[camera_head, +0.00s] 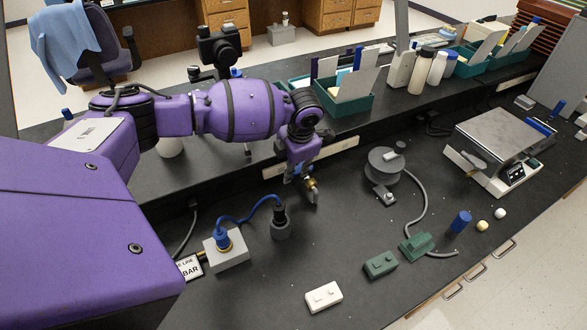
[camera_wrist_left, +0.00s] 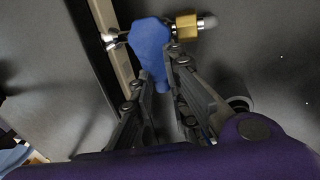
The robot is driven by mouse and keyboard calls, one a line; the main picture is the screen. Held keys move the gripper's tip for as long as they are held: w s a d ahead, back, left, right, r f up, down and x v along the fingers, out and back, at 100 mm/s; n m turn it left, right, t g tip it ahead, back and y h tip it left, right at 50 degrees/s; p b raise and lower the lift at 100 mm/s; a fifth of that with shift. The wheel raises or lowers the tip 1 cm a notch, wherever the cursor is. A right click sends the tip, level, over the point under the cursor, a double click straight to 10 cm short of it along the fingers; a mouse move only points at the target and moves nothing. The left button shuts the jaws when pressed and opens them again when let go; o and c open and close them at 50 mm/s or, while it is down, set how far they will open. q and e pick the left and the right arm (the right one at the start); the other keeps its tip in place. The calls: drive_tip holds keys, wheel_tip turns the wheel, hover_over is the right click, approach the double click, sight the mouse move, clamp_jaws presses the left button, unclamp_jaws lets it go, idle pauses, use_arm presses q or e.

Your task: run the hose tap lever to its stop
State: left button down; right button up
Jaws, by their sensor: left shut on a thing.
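The hose tap shows best in the left wrist view, with a blue lever (camera_wrist_left: 150,42), a brass-coloured body (camera_wrist_left: 187,25) and a grey rounded end. My left gripper (camera_wrist_left: 165,75) is shut on the blue lever, its fingers on either side of the lever's narrow end. In the head view my left gripper (camera_head: 298,173) reaches down at the back edge of the black bench. The brass part of the tap (camera_head: 311,185) shows just beside it, and the lever is mostly hidden there. My right gripper is in neither view.
A grey block with a blue hose fitting (camera_head: 226,250) and a dark grey stand (camera_head: 281,222) are left of the tap. A round grey device (camera_head: 384,166) and a balance (camera_head: 498,145) are to the right. Green and white blocks lie in front. A raised shelf runs behind.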

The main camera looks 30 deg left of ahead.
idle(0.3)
use_arm(q)
drive_tip(key=c, duration=1.7)
unclamp_jaws()
drive_tip(key=r, duration=0.4)
drive_tip(key=d+r, duration=0.1)
drive_tip(key=r, duration=0.3)
drive_tip(key=s+d+r, duration=0.1)
drive_tip(key=r, duration=0.3)
drive_tip(key=shift+s, duration=0.1)
drive_tip(key=shift+f, duration=0.2)
